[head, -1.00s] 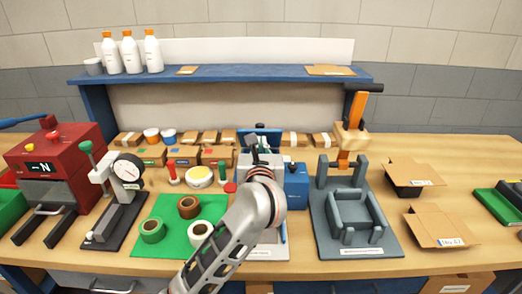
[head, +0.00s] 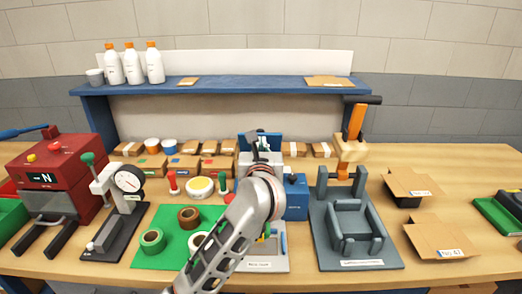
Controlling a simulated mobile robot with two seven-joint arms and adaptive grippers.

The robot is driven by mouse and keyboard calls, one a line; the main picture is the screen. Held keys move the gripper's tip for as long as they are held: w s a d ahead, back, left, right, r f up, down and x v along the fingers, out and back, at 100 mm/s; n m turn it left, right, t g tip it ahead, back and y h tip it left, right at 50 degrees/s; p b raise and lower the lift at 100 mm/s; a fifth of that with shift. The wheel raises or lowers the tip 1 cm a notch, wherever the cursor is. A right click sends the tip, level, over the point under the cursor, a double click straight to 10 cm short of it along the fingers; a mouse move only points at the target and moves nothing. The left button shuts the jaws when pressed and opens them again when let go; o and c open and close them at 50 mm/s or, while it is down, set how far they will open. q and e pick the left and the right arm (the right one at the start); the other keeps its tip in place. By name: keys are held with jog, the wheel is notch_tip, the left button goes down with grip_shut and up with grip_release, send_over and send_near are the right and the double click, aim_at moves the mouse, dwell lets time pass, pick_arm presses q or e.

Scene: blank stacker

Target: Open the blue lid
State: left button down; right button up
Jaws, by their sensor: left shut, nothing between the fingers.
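A blue lid (head: 273,142) shows as an upright panel at the back of a pale grey machine (head: 245,160) in the middle of the bench. My left gripper (head: 258,138) is shut and empty, right in front of the lid. My own wrist and forearm hide most of the machine's front. I cannot tell whether the fingertips touch the lid. My right gripper is out of view.
A blue box (head: 296,197) stands close at the machine's right. A dark grey fixture (head: 355,225) with an orange-handled post (head: 356,122) is farther right. A green mat (head: 165,257) with tape rolls lies left. Small cartons (head: 184,167) line the back.

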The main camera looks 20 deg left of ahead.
pick_arm(q)
jog(key=w+r, duration=0.1)
jog(key=w+a+r, duration=0.1)
jog(key=w, duration=0.1)
jog(key=w+r, duration=0.1)
jog(key=shift+w+a, duration=0.2)
jog(key=shift+w, duration=0.2)
jog(key=shift+w+a+r, duration=0.15)
jog(key=shift+w, duration=0.4)
jog(key=shift+w+a+r, duration=0.1)
jog(key=shift+w+a, duration=0.05)
jog(key=shift+w, duration=0.4)
